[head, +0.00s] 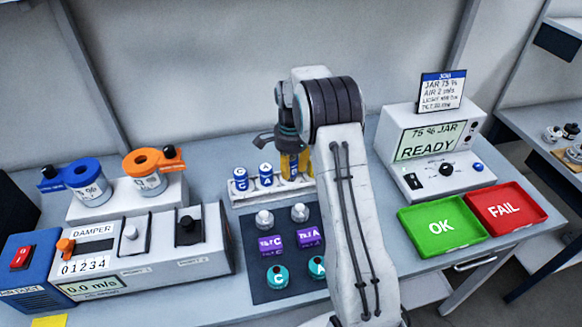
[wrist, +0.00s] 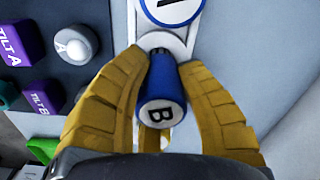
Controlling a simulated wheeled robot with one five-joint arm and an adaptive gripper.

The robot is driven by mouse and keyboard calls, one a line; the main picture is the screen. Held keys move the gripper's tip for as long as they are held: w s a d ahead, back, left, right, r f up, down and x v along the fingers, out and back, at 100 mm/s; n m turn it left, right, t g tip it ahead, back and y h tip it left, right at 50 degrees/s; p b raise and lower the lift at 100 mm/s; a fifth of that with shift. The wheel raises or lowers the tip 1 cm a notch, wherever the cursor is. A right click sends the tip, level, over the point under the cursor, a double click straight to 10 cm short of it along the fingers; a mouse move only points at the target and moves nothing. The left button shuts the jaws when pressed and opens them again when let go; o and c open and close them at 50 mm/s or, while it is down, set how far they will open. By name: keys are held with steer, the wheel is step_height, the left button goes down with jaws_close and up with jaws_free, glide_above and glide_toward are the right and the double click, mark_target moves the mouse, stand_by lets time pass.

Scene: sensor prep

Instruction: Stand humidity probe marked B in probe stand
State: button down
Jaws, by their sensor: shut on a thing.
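My gripper (wrist: 160,63) has its yellow fingers closed on the sides of the blue humidity probe marked B (wrist: 163,90). The probe's marked grey-white end faces the wrist camera. Its far end is over or at a round place on the white probe stand (wrist: 178,48); I cannot tell whether it is in it. In the head view, my gripper (head: 297,166) is at the right end of the stand (head: 258,196), and the held probe is mostly hidden by the fingers. Probes marked C (head: 240,176) and A (head: 266,175) stand upright in the stand.
A dark mat (head: 258,240) with purple tilt blocks, white-grey knobs and teal round pieces lies in front of the stand. A damper box (head: 140,247) is at left. A READY display unit (head: 437,145), green OK tray (head: 440,228) and red FAIL tray (head: 507,207) are at right.

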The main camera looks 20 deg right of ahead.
mark_target(291, 158)
steer(key=shift+f+b, duration=0.55)
steer(key=shift+f, duration=0.25)
stand_by(1.4)
steer(key=c, duration=0.5)
jaws_free()
steer(key=shift+c, duration=0.2)
stand_by(0.4)
steer(key=shift+r+p, duration=3.05)
steer(key=shift+r, duration=0.95)
